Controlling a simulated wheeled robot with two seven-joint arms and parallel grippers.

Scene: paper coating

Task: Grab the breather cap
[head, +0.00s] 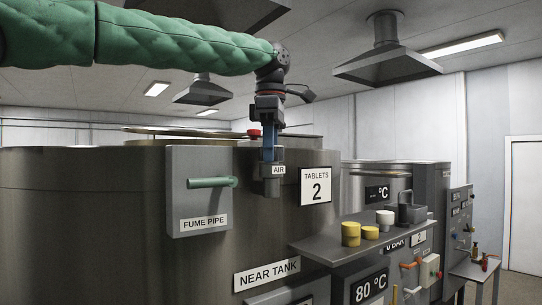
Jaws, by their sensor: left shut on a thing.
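The breather cap (271,172) seems to be the small dark grey piece at the fingertips, just below the AIR label. The fingers partly hide it, and I cannot tell whether it is still seated on the fitting. My right gripper is out of view.
The near tank (90,220) fills the left. A fume pipe box (200,205) with a green handle sticks out left of the gripper. On the right, a shelf (330,244) holds yellow and white cylinders and a dark grey handled item.

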